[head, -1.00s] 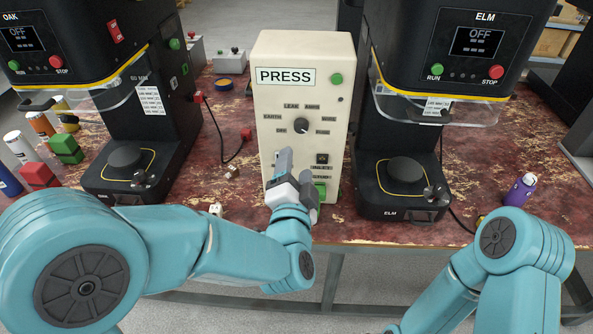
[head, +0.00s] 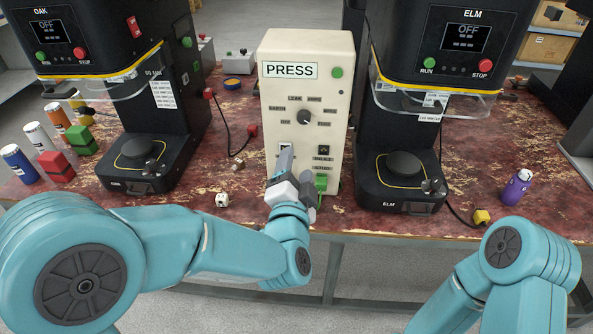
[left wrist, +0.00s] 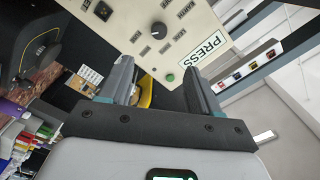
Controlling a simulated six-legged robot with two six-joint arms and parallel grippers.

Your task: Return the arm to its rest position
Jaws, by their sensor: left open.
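My left gripper (head: 294,178) is in front of the lower part of the cream PRESS box (head: 276,100), which has a dial and a green lamp. The gripper's jaws are apart with nothing between them. In the left wrist view the two fingers (left wrist: 163,85) stand apart, with the PRESS box (left wrist: 190,20) beyond them. I cannot tell from the head view whether the fingers touch the box. My right arm shows at the lower right of the head view, but its gripper is out of the picture.
The OAK machine (head: 160,110) stands left of the box and the ELM machine (head: 375,150) right of it. Several cans and red and green blocks (head: 56,166) are at the left.

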